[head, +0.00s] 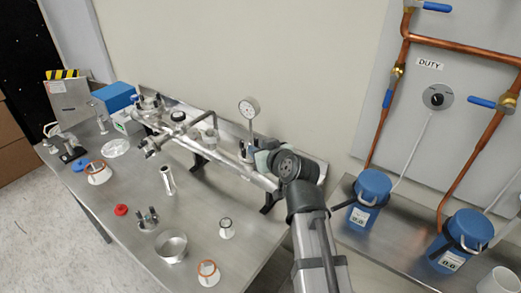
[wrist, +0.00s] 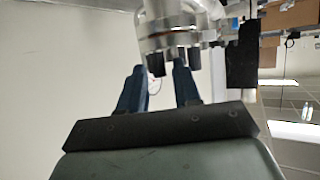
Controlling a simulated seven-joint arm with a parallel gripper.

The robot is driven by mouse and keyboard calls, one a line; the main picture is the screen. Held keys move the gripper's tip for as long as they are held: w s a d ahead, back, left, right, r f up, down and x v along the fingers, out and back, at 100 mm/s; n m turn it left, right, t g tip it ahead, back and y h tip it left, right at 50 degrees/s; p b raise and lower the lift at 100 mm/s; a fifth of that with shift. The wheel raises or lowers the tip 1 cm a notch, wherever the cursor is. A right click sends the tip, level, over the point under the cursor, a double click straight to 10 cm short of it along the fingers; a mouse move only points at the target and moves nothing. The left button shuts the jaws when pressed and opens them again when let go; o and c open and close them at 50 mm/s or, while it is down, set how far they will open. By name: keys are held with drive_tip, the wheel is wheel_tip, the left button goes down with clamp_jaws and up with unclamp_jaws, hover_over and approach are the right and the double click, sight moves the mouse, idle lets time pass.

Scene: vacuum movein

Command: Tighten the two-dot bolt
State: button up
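In the wrist view, my gripper (wrist: 159,70) has its two blue fingers apart. They point up toward a round metal flange (wrist: 170,20) with several dark bolt ends hanging below it. One dark bolt end (wrist: 156,65) shows between the fingertips, with a gap on both sides. Another dark bolt end (wrist: 194,58) is just right of the right finger. I see no dots, so I cannot tell which is the two-dot bolt. In the head view, my wrist covers the right end of the metal pipe rig (head: 225,165), and the fingertips are hidden there.
A round gauge (head: 249,108) stands up beside my wrist. The steel table (head: 200,210) holds several loose fittings, a metal ring (head: 171,246) and a blue box (head: 113,97). Blue canisters (head: 371,200) and copper pipes (head: 484,145) are on the right.

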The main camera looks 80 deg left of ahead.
drive_tip(key=shift+o, duration=0.6)
drive_tip(key=shift+d, duration=0.1)
drive_tip(key=v, duration=1.3)
drive_tip(key=shift+d, duration=0.3)
drive_tip(key=shift+r, duration=0.15)
